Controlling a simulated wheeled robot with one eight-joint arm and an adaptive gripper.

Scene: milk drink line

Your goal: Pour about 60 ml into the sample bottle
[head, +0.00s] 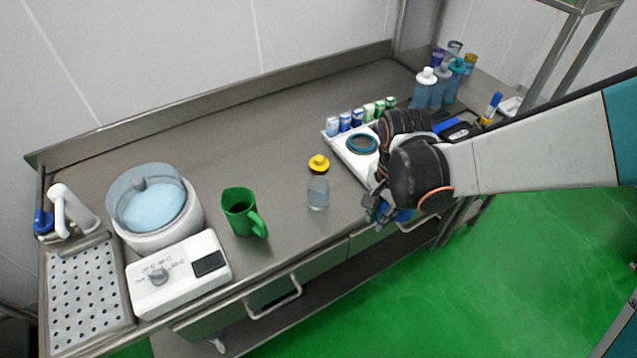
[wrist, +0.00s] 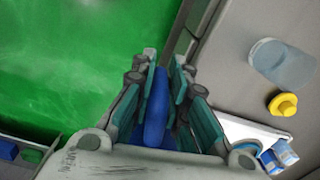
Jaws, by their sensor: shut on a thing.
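The sample bottle (head: 318,192) is clear and stands near the bench's front edge; it also shows in the wrist view (wrist: 284,65). My gripper (wrist: 157,95) is shut on a blue object (wrist: 156,108), rounded and upright between the fingers. It is right of the bottle, at the front edge. The object's full shape is hidden.
A white water bath (head: 150,240) with a control box and a perforated drain tray (head: 85,290) fill the left. A white tray (head: 355,160) with a dish and small cartons lies behind my gripper. Several bottles (head: 425,88) stand at the back right. The middle is clear.

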